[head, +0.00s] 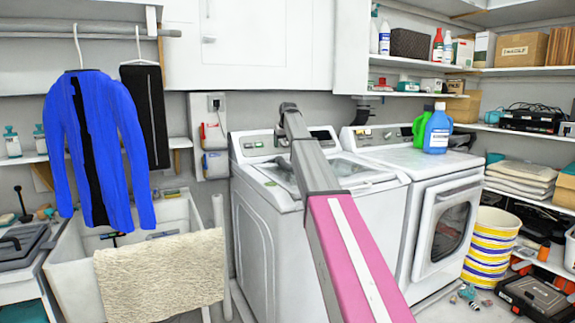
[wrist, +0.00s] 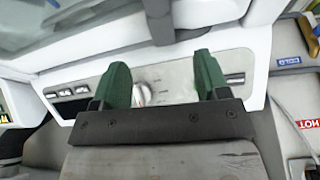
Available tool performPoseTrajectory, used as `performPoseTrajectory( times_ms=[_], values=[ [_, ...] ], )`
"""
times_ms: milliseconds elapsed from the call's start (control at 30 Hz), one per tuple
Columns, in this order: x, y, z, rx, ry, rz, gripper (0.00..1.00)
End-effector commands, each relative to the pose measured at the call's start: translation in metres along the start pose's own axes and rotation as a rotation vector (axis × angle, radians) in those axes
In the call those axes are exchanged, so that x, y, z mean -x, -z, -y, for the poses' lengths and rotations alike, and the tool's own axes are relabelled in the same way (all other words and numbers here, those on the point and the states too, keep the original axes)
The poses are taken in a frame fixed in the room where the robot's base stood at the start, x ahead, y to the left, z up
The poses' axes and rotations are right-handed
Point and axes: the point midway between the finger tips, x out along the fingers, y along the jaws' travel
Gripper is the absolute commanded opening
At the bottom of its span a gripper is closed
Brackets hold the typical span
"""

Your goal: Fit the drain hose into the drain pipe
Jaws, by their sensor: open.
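My gripper (wrist: 163,82) shows in the wrist view with two green fingers apart and nothing between them. It is over the control panel (wrist: 175,75) of the left washing machine, with a round knob (wrist: 143,94) seen between the fingers. In the head view my arm reaches over this washer (head: 270,225), and the fingers cannot be made out. A white upright pipe (head: 218,212) stands between the sink and the washer; I cannot tell if it is the drain pipe. A thin pale line (wrist: 288,105) at the right of the wrist view may be a hose. I cannot clearly identify the drain hose.
A wall box (head: 210,140) is left of the washer. Red HOT (wrist: 307,125) and blue (wrist: 288,61) labels show in the wrist view. A front-loading machine (head: 440,225) stands right. A sink (head: 72,262) with a beige towel (head: 160,275) and a hanging blue jacket (head: 97,140) are left.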

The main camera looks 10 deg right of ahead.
Motion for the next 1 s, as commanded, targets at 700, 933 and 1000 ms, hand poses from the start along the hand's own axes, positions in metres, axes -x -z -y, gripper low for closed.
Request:
performPoseTrajectory(
  times_ms=[700, 933, 1000],
  values=[
    [-0.081, -0.003, 0.0, 0.0, 0.0, 0.001, 0.68],
    [-0.101, -0.003, 0.0, 0.0, 0.0, 0.0, 0.68],
    [-0.101, -0.003, 0.0, 0.0, 0.0, 0.0, 0.68]
  ],
)
